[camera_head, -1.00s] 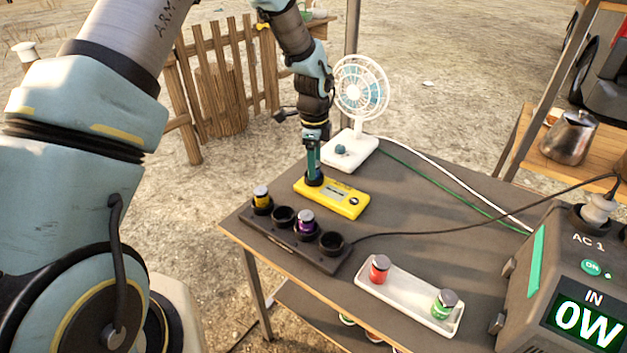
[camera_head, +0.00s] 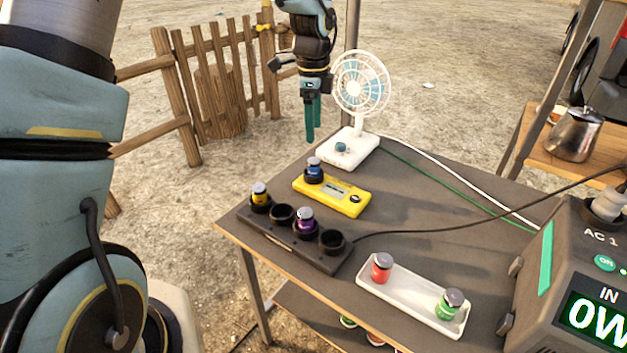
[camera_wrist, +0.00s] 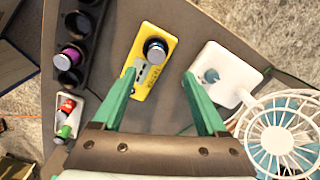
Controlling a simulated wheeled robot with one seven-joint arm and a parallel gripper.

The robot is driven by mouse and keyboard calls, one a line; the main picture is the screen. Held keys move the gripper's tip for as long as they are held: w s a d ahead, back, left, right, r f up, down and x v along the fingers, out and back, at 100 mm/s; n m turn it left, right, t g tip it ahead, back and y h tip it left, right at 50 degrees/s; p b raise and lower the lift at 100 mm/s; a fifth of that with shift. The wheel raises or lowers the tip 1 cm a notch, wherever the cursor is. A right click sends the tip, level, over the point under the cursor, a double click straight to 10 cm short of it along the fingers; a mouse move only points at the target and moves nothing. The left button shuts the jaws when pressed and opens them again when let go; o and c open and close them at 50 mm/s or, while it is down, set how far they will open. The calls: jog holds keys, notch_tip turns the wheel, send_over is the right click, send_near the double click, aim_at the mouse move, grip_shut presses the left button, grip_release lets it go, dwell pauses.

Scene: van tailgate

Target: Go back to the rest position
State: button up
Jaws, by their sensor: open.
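My gripper (camera_head: 312,122) is open and empty, held above the far left part of the table, left of the fan. In the wrist view its two green fingers (camera_wrist: 162,88) are spread apart with nothing between the tips. A blue jar-like cell (camera_head: 314,170) stands upright in the socket of the yellow tester (camera_head: 345,206). In the wrist view the cell (camera_wrist: 156,50) is apart from the fingers and farther below.
A black holder (camera_head: 283,240) carries a yellow and a purple cell. A white tray (camera_head: 400,301) holds a red and a green one. The white fan (camera_head: 345,150), cables and a power unit (camera_head: 575,275) stand on the table. A kettle (camera_head: 574,135) sits at right.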

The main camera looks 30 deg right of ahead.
jog(key=shift+a, duration=0.1)
dwell(0.3)
jog(key=w+a+r+n, duration=0.1)
jog(key=a+r+n, duration=0.1)
jog(key=a+n, duration=1.55)
jog(key=s+a+n, duration=0.3)
jog(key=s+a, duration=0.1)
jog(key=a, duration=0.5)
jog(key=s+a+n+t, duration=0.1)
jog(key=s+a+n, duration=0.2)
jog(key=a, duration=0.7)
jog(key=shift+s+a+f+n, duration=0.15)
jog(key=shift+s+a+n, duration=0.2)
jog(key=shift+n, duration=0.4)
grip_shut()
